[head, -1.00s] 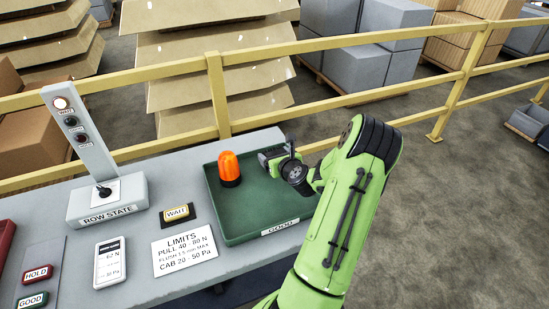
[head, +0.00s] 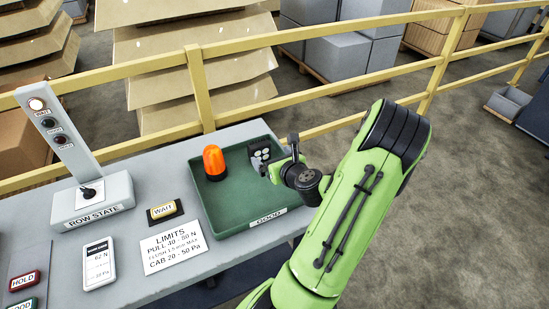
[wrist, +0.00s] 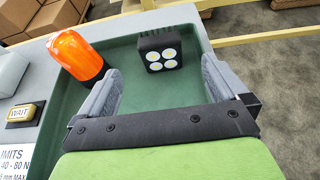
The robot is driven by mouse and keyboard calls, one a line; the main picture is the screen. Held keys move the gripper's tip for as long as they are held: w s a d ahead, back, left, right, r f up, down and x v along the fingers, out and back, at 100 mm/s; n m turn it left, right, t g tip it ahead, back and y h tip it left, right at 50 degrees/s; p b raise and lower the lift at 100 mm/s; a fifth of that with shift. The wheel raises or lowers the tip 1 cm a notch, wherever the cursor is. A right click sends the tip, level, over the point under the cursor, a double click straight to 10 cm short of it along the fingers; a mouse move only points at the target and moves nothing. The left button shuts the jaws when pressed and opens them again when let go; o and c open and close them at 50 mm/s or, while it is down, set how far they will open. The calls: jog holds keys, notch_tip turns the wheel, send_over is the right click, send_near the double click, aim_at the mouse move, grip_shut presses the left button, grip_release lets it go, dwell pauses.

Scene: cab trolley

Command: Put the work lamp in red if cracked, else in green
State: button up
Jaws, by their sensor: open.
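The work lamp (wrist: 160,50) is a small black square lamp with several round white lenses. It stands inside the green tray (head: 237,228), labelled GOOD, towards its back right; it also shows in the head view (head: 262,153). I make out no crack on its face at this size. My gripper (wrist: 160,70) is open, with its grey fingers apart and the lamp just beyond them, in the gap between the tips. In the head view my gripper (head: 282,160) is at the tray's right side. No red tray is in view.
An orange beacon (head: 214,163) stands in the tray, left of the lamp and close to my left finger in the wrist view. A ROW STATE post (head: 92,204), WAIT button (head: 164,211) and limits card (head: 174,242) are further left. A yellow railing (head: 325,128) runs behind.

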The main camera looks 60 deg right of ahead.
jog(key=w+a+r+n+g+y, duration=0.1)
jog(key=w+a+r+n+y, duration=0.15)
jog(key=a+n, duration=0.55)
jog(key=w+a+r+n+g+y, duration=0.1)
jog(key=w+a+n+g+y, duration=0.15)
jog(key=a+n, duration=0.55)
jog(key=w+a+r+n+y, duration=0.2)
jog(key=a+n+y, duration=0.1)
jog(key=a+n, duration=0.5)
jog(key=s+a+r+n+g, duration=0.1)
jog(key=s+a+r+n, duration=0.3)
jog(key=s+n, duration=0.3)
jog(key=s+a+r+n+g+h, duration=0.1)
jog(key=s+a+r+n, duration=0.3)
jog(key=s+a+n, duration=0.3)
jog(key=s+n, duration=0.1)
jog(key=n, duration=0.3)
jog(key=shift+s+a+r, duration=0.15)
jog(key=shift+s+a, duration=0.1)
jog(key=shift+g, duration=0.25)
